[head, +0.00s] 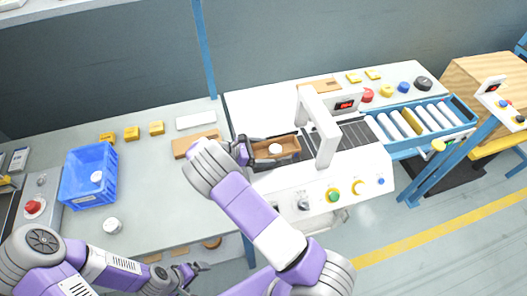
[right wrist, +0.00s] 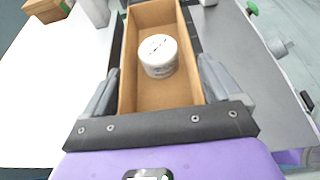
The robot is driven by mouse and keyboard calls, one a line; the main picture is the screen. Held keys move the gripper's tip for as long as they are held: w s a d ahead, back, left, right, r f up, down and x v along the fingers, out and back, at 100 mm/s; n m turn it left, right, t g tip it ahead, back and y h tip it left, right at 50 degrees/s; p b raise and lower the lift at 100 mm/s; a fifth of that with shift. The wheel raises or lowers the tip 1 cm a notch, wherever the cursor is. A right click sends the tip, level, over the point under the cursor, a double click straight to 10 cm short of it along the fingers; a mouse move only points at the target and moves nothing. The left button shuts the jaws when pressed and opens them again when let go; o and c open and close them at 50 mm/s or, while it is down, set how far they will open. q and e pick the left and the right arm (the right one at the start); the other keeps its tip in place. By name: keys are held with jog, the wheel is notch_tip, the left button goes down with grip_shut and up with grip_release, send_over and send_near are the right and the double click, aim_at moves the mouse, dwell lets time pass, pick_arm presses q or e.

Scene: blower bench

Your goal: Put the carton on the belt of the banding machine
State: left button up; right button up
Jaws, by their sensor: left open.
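The carton (head: 289,154) is a brown open-topped box with a white round tub (head: 275,149) inside. It is on the left side of the banding machine's white arch (head: 326,140). The dark belt (head: 352,134) shows to its right and beyond the arch. My right gripper (head: 272,150) has its fingers along both long sides of the carton. In the right wrist view the carton (right wrist: 148,95) sits between the fingers, which appear to touch its walls. I cannot tell whether its base touches the machine. My left gripper (head: 195,271) is open and empty, low at the bench's front.
A blue crate (head: 88,178), a white tub (head: 112,226) and several yellow blocks (head: 131,133) are on the left bench. Another brown carton piece (head: 195,143) lies behind my right arm. A roller conveyor (head: 415,120) extends right of the machine. Buttons line the machine's front.

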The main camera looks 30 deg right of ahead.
jog(key=shift+a+r, duration=0.1)
jog(key=shift+r, duration=0.15)
jog(key=p+v, duration=0.1)
jog(key=v, duration=1)
jog(key=shift+w+a+r+p, duration=0.1)
jog(key=shift+a+p, duration=0.2)
jog(key=shift+a, duration=0.1)
